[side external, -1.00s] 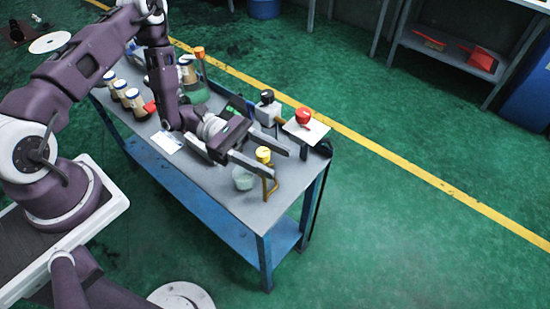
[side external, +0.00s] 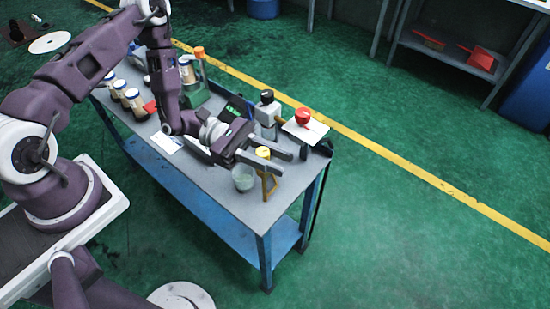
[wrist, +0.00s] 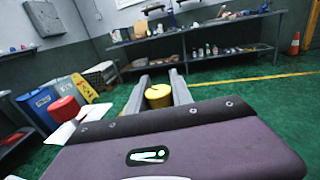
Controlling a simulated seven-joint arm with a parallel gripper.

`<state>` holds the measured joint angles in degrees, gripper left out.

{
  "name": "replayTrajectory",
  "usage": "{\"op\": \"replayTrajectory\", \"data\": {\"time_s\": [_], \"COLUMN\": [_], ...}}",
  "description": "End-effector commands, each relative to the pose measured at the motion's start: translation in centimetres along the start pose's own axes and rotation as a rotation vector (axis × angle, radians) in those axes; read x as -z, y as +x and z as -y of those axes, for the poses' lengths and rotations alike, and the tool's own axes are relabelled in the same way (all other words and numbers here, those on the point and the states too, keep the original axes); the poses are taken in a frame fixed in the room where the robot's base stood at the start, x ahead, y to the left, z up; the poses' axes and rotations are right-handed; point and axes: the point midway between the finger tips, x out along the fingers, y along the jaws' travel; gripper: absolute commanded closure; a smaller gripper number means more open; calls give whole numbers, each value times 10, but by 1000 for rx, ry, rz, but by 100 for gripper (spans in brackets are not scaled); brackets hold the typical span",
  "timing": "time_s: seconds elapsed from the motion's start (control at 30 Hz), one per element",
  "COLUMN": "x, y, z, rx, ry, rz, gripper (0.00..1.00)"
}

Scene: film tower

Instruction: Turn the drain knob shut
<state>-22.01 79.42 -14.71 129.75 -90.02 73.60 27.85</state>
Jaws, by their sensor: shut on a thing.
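The yellow knob (side external: 263,152) sits on a small stand near the table's front right corner. A clear cup (side external: 243,178) stands beside it, below my gripper. My gripper (side external: 287,164) reaches over the stand from the left, its two grey fingers shut on the yellow knob, one on each side. In the wrist view the yellow knob (wrist: 158,96) sits between the fingers. Its lower part and the valve beneath are mostly hidden by the fingers.
A red knob (side external: 302,115) on a white plate and a black-topped fitting (side external: 267,96) stand behind my gripper. Several capped jars (side external: 121,88) and an orange-topped bottle (side external: 198,52) are farther left. The floor right of the table is clear.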

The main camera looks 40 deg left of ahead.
Motion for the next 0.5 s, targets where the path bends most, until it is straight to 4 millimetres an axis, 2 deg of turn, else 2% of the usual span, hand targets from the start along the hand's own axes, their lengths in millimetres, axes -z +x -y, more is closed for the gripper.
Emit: {"op": "replayTrajectory", "data": {"time_s": [0.5], "x": [0], "y": [-3], "z": [-11], "rx": [-385], "ry": [-7], "rz": [1], "gripper": [100]}}
